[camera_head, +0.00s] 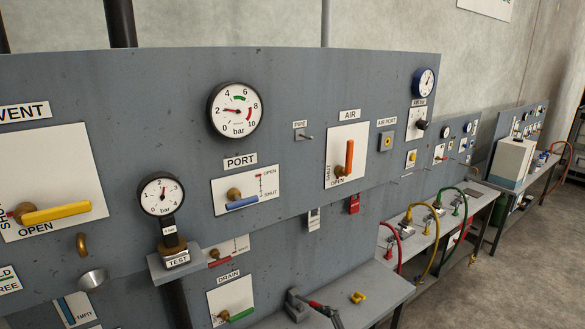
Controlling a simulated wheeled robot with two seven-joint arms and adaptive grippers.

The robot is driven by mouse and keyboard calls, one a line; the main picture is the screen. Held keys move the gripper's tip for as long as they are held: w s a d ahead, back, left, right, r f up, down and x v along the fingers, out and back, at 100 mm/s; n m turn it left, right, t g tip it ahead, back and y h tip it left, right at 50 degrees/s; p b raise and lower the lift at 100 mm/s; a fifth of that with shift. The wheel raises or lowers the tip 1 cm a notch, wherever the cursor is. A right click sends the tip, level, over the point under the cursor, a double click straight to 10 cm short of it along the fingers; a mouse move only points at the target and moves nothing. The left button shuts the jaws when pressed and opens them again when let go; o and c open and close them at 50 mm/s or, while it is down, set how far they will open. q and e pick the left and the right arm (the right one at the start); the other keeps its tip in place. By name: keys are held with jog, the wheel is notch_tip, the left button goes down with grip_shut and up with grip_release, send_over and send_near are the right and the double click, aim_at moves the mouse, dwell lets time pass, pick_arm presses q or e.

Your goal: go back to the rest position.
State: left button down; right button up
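Neither of my grippers shows in the head view, and no part of my arms can be made out. The view is filled by a grey upright panel (130,95) seen at a slant, running away to the right. On it are a yellow VENT handle (56,213) lying nearly level, a blue PORT handle (242,203) nearly level, an orange AIR handle (349,156) standing upright, and a green DRAIN handle (240,315) low down. A large round gauge (235,110) has its red needle near 2.
A smaller gauge (161,194) stands on a post above the TEST shelf (160,270). A grey bench (375,285) carries a yellow piece (359,297) and a dark fitting (297,305). Coloured hoses lie farther right. Concrete floor (530,255) is clear at right.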

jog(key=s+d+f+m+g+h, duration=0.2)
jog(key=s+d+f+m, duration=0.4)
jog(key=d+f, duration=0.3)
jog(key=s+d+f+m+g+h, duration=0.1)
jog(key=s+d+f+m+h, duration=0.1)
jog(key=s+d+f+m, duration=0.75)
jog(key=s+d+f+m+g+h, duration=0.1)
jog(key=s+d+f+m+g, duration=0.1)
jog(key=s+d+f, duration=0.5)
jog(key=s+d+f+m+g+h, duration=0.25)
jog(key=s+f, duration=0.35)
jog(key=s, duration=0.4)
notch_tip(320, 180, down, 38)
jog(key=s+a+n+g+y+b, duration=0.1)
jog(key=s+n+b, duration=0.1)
jog(key=b, duration=0.4)
pick_arm(q)
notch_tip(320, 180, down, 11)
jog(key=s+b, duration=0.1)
jog(key=b, duration=0.4)
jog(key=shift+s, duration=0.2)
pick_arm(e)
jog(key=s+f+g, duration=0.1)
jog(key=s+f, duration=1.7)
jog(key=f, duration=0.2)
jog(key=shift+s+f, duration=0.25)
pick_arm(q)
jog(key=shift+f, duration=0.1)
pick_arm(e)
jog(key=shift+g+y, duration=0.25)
